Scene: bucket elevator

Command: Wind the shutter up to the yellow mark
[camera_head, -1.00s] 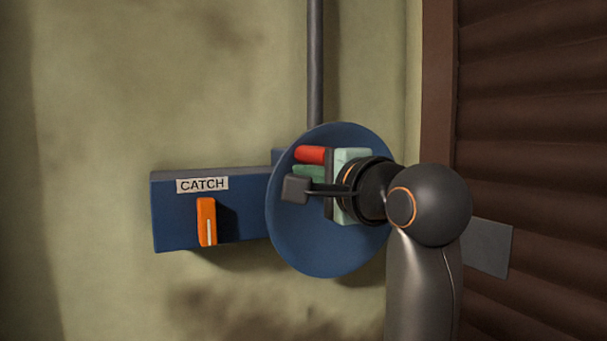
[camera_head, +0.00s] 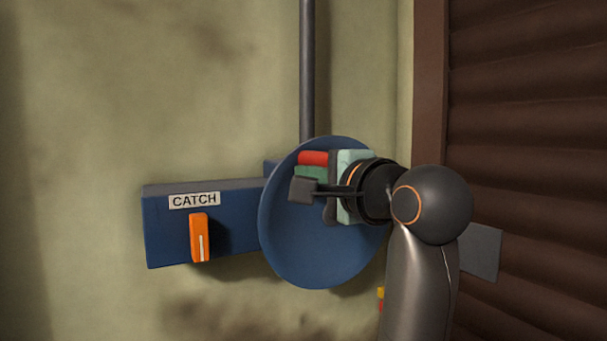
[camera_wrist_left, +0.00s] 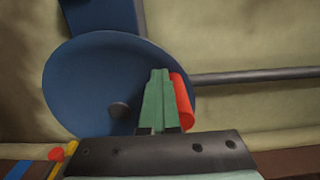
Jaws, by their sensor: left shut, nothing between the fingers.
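The brown slatted shutter (camera_head: 530,150) fills the right side of the head view. A blue disc (camera_head: 310,250) on the wall carries a red handle (camera_head: 313,158) near its upper rim; both also show in the left wrist view, the disc (camera_wrist_left: 85,85) and the handle (camera_wrist_left: 182,102). My left gripper (camera_head: 308,171) is in front of the disc. Its green fingers (camera_wrist_left: 160,78) are shut with nothing between them and lie alongside the red handle, seemingly against it; contact is unclear. My gripper and arm hide part of the disc. I cannot identify the yellow mark on the shutter.
A blue box labelled CATCH (camera_head: 165,235) with an orange lever (camera_head: 200,237) is left of the disc. A dark vertical pipe (camera_head: 307,70) runs above it. A small yellow-and-red thing (camera_head: 380,294) shows beside my arm. The wall (camera_head: 150,80) at upper left is clear.

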